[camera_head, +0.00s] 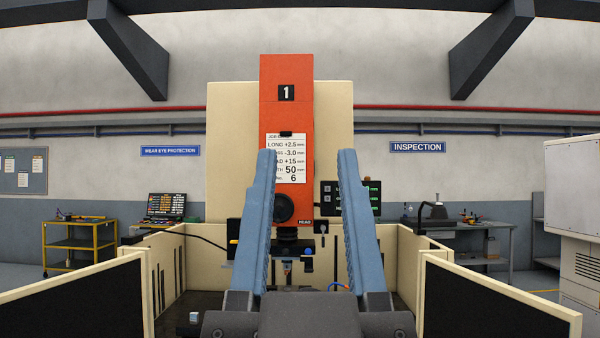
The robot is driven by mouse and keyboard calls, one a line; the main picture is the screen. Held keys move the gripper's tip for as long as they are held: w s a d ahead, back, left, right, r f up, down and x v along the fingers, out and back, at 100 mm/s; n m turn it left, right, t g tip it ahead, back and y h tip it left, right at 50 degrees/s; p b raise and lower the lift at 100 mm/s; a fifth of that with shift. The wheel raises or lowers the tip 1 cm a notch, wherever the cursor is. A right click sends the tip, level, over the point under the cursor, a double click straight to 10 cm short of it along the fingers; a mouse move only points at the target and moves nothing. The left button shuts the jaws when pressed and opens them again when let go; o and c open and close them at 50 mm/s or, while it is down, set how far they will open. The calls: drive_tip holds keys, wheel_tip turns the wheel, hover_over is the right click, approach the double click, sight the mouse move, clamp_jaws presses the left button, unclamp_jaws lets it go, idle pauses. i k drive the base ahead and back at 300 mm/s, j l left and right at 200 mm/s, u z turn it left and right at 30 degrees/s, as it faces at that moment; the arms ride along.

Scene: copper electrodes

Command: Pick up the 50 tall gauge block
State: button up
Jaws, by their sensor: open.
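My gripper (306,154) points away from me in the middle of the view, its two blue fingers wide apart with nothing between them. No block in view can be read as the 50 tall gauge block. A small pale block (194,318) sits on the dark floor of the machine's tank at the lower left, left of my gripper; its height and any marking are too small to tell. My gripper's base and fingers hide part of the tank floor.
The machine's orange head (287,115) carries a job card (288,170) and stands behind my fingers. Cream tank walls (412,262) flank me, with open panels on both sides. A yellow cart (66,245), an open case (167,206) and a bench (478,227) stand further back.

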sight(194, 316)
drive_tip(key=i+j+u, duration=0.25)
drive_tip(key=i, duration=1.15)
drive_tip(key=i+j+u, duration=0.25)
drive_tip(key=i, duration=1.15)
drive_tip(key=k+l, duration=0.05)
drive_tip(key=l, duration=0.05)
